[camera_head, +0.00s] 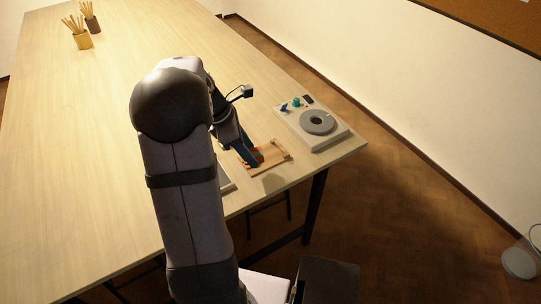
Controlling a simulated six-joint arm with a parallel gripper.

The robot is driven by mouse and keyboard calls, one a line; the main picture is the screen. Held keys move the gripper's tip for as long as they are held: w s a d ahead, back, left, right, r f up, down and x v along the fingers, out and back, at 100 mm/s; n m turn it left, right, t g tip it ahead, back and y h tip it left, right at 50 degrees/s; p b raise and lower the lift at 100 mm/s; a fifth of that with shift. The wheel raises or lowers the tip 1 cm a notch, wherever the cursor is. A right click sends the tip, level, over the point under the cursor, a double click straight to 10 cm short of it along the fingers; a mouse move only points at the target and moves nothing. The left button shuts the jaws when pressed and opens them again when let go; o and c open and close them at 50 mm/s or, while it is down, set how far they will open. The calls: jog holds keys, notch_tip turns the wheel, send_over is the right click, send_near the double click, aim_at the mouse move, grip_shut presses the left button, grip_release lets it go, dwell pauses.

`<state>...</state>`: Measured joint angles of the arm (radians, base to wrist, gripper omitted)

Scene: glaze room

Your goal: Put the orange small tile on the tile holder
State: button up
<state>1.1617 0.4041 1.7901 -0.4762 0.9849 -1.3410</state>
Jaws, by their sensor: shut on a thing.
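The tile holder (270,168) is a shallow light-wood frame near the right front edge of the table. My gripper (254,161) reaches down over its left part, with dark blue fingers. The gripper is shut on the orange small tile (260,155), of which only a little orange shows beside the fingers. The fingers hide most of the tile. I cannot tell whether the tile touches the holder.
A pale device with a grey disc (318,122) and green and blue knobs stands right of the holder. A flat light-grey thing (224,179) is partly hidden by my arm. Two pots of sticks (83,41) stand at the far left. The table's middle is clear.

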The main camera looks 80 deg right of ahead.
jog(key=s+d+m, duration=0.1)
jog(key=s+d, duration=0.4)
notch_tip(320, 180, up, 3)
jog(key=n+h, duration=0.1)
jog(key=n, duration=0.4)
send_over(271, 153)
jog(key=a, duration=0.1)
jog(key=shift+w+f+t, duration=0.15)
jog(key=shift+w+t, duration=0.25)
jog(key=shift+f, duration=0.1)
jog(key=shift+f+p, duration=0.85)
jog(key=shift+f, duration=4.1)
jog(key=shift+a, duration=0.1)
jog(key=shift+f, duration=0.15)
jog(key=o, duration=1.2)
jog(key=shift+c, duration=0.2)
